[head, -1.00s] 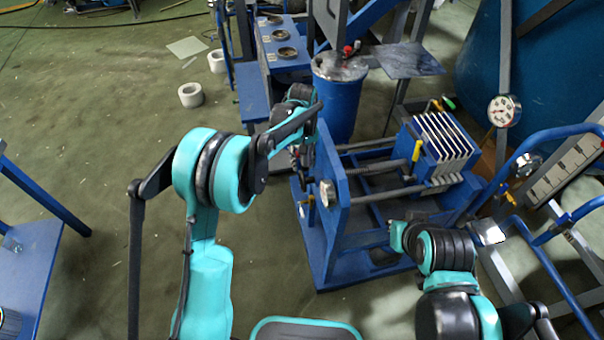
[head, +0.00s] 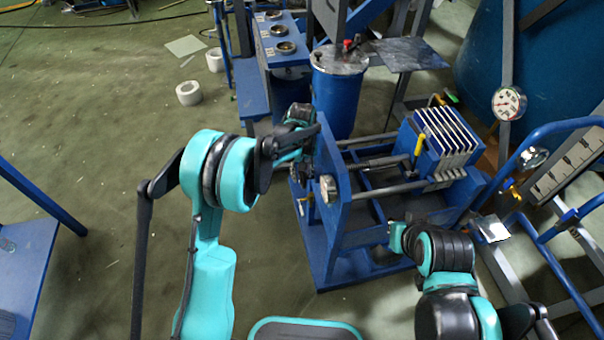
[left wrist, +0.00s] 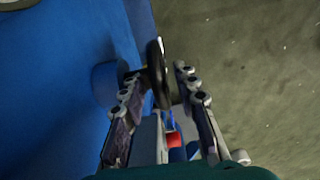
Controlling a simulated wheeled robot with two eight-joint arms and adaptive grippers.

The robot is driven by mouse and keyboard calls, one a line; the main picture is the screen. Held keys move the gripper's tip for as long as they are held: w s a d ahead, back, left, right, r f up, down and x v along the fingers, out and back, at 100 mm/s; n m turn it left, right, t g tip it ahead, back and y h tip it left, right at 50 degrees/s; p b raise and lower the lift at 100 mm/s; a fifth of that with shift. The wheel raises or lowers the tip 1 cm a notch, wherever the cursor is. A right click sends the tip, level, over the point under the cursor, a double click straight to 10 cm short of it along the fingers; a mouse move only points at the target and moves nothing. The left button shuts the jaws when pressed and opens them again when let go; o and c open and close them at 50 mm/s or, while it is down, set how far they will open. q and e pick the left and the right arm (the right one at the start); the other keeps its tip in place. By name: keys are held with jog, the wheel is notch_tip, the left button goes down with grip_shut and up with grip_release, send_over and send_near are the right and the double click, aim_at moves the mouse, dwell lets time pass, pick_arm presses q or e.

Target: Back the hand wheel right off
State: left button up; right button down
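The dark hand wheel (left wrist: 157,74) shows nearly edge-on in the left wrist view, beside a blue plate of the press. My left gripper (left wrist: 158,80) is open, with one finger on each side of the wheel. The left finger looks close to the rim; whether it touches is unclear. A gap shows on the right finger's side. In the head view my left gripper (head: 301,158) is at the left face of the press's blue end plate (head: 333,205), and my arm hides the wheel. My right arm is at the lower right; its gripper cannot be made out.
The blue press frame (head: 335,268) has rods running right to white plates (head: 447,135). A blue drum (head: 336,95) stands behind it. A pressure gauge (head: 509,103) and blue rails are at the right. Open floor lies left of the press.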

pick_arm(q)
grip_shut()
jog(key=shift+w+a+g+p, duration=0.1)
jog(key=shift+w+g+p, duration=0.15)
jog(key=shift+g, duration=0.55)
jog(key=shift+w+f+g+h, duration=0.1)
jog(key=shift+g+h, duration=0.5)
jog(key=shift+g, duration=0.6)
jog(key=shift+o, duration=1.5)
grip_release()
